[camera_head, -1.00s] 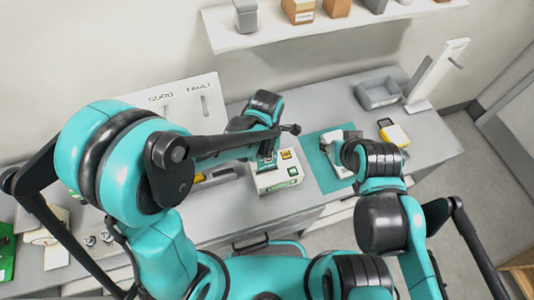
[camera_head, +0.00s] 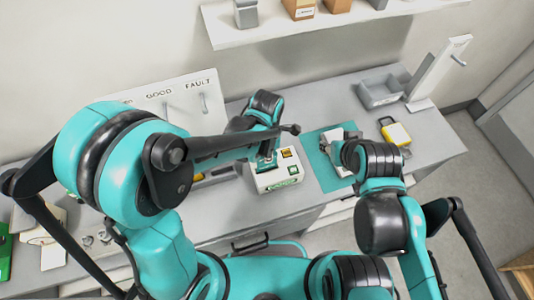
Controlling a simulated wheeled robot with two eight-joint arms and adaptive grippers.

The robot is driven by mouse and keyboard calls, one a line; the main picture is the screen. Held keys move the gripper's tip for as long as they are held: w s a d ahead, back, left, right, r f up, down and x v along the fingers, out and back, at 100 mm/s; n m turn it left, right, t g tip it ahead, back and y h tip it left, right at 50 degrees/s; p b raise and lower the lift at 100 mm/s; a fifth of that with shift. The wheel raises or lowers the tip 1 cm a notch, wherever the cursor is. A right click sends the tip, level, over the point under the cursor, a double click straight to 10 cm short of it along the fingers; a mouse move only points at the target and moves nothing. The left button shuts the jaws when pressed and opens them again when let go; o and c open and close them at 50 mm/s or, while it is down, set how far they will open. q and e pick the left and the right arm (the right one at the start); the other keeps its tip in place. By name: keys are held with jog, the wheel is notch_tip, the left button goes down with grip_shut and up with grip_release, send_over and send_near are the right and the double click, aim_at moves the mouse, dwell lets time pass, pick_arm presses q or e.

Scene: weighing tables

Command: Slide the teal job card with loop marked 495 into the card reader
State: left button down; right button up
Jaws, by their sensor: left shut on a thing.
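The card reader (camera_head: 279,180) is a white box with green markings and a yellow-orange patch on top, standing on the grey table. A small teal piece, the job card (camera_head: 266,159), shows at the reader's top left. My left gripper (camera_head: 266,148) is directly above the reader, shut on the card and mostly hidden behind its own arm. The number and loop cannot be made out, nor how far the card is in the slot. My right gripper (camera_head: 343,158) is low over the teal mat (camera_head: 325,178); its fingers are largely hidden.
A yellow and black object (camera_head: 396,134) lies right of the mat. A grey bin (camera_head: 380,95) and a tall white stand (camera_head: 437,75) are at the back right. A white board (camera_head: 180,90) labelled GOOD and FAULT stands behind my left arm. A shelf (camera_head: 330,28) hangs above.

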pick_arm(q)
jog(key=shift+f+b, duration=1.65)
jog(key=shift+f, duration=0.2)
jog(key=shift+f, duration=0.15)
jog(key=c, duration=1.6)
grip_release()
notch_tip(320, 180, up, 12)
jog(key=shift+r, duration=0.1)
